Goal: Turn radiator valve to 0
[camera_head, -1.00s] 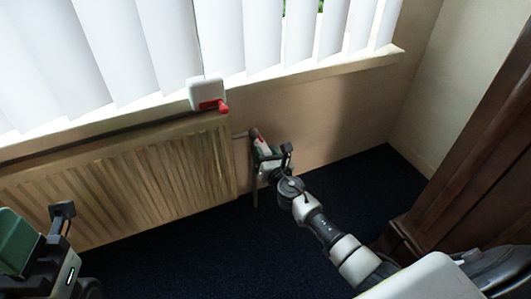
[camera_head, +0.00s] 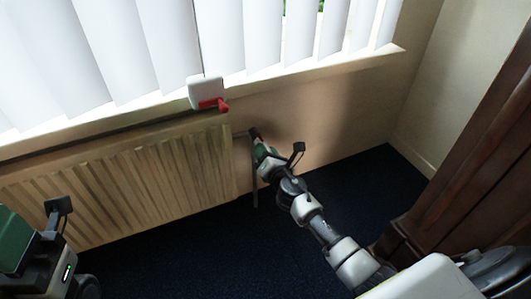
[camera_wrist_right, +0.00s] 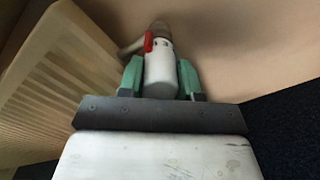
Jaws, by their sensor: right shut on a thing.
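The radiator valve (camera_wrist_right: 160,74) is a white cylinder with a red mark at its far end, joined to a pipe beside the radiator (camera_wrist_right: 60,75). In the right wrist view my right gripper (camera_wrist_right: 160,78) has its green fingers on both sides of the valve, shut on it. In the head view the right gripper (camera_head: 262,150) is at the right end of the radiator (camera_head: 120,180) and mostly hides the valve. Numbers on the valve cannot be read. My left gripper (camera_head: 58,215) is at the lower left, away from the valve; its fingers are not clear.
A white box with a red handle (camera_head: 207,95) is on the window sill (camera_head: 300,72) above the radiator. White blinds (camera_head: 240,35) hang behind it. A dark wooden cabinet (camera_head: 470,160) stands at the right. The dark carpet (camera_head: 190,255) is clear.

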